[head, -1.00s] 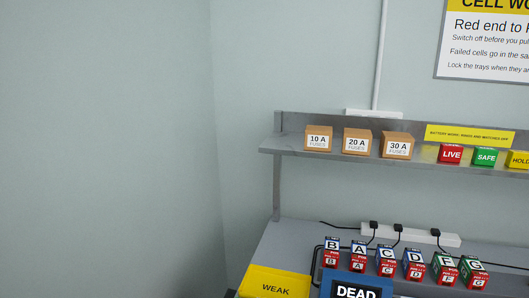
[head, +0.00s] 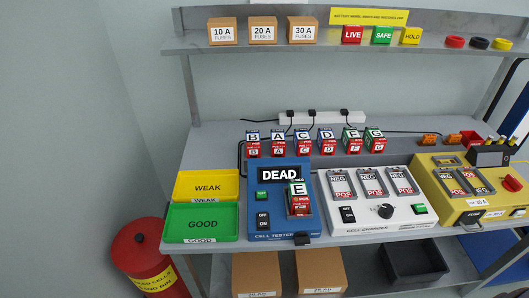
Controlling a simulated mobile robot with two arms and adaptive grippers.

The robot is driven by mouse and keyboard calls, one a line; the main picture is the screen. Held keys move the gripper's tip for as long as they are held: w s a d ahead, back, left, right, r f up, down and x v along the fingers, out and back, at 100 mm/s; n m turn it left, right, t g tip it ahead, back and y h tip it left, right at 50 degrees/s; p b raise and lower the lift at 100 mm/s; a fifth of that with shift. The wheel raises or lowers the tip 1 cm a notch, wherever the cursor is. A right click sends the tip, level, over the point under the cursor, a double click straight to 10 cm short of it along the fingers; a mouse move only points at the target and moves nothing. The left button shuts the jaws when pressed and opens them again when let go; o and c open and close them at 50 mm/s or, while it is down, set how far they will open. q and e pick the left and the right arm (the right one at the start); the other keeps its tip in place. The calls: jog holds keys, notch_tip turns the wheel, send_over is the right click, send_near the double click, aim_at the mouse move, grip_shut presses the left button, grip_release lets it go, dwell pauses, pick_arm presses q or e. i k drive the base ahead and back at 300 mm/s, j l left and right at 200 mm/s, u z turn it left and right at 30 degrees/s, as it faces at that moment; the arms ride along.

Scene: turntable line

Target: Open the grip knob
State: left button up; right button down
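No knob in the head view is labelled as the grip knob. A black round knob (head: 385,211) sits on the front of the white cell charger (head: 350,227). Neither of my grippers shows.
A blue cell tester (head: 270,222) holds cell E (head: 299,200). Yellow WEAK (head: 207,198) and green GOOD (head: 202,236) trays lie left. Several lettered cells stand behind. A red bin (head: 148,262) stands on the floor at left. A shelf (head: 290,48) spans above.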

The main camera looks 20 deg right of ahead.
aim_at(302, 237)
jog(key=z, duration=0.95)
